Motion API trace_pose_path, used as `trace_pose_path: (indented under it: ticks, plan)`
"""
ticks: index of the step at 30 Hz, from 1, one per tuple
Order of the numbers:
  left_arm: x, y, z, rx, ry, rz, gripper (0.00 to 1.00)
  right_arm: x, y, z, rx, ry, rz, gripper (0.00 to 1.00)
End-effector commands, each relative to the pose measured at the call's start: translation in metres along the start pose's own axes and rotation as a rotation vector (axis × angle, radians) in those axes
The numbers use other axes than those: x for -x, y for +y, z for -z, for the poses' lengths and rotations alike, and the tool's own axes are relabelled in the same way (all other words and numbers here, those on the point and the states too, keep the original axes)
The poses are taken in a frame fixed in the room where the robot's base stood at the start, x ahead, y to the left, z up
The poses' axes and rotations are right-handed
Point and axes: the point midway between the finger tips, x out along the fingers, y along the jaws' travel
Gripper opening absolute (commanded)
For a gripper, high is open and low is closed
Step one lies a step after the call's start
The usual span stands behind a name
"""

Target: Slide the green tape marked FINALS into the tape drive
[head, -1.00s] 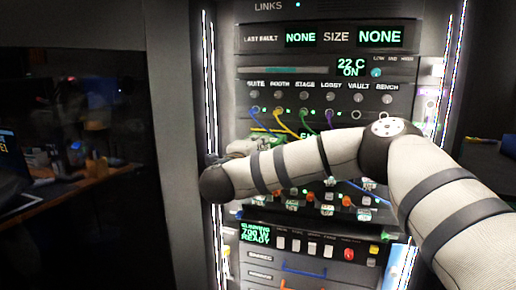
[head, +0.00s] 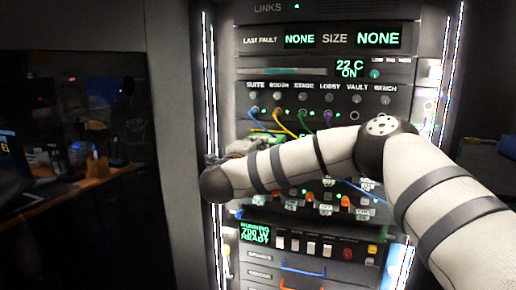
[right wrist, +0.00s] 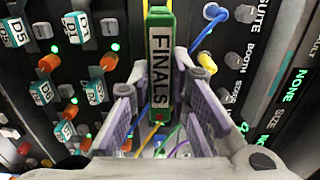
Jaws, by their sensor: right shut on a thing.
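The green tape (right wrist: 160,60) carries a white label reading FINALS and stands out lengthwise between my fingers in the right wrist view. My right gripper (right wrist: 162,88) is shut on it, with one purple-grey pad on each side. I cannot make out the tape drive's slot; the forearm crosses the middle of the rack. My left gripper is not in view.
The rack has a patch row (head: 320,98) with coloured cables above my forearm. Orange knobs (right wrist: 48,63) and tagged plugs (right wrist: 76,28) stick out near the gripper. A lower panel (head: 310,243) has white, red and yellow switches. Blue (right wrist: 215,12) and yellow cables hang close by.

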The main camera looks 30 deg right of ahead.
Motion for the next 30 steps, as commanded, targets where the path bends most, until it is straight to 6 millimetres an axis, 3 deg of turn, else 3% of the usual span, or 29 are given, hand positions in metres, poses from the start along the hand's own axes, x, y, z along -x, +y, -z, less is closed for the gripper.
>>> trace_pose_path:
  ticks: [30]
  plan:
    - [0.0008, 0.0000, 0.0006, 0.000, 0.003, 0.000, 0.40, -0.0056, 0.0014, 0.0002, 0.002, 0.002, 0.000, 0.00]
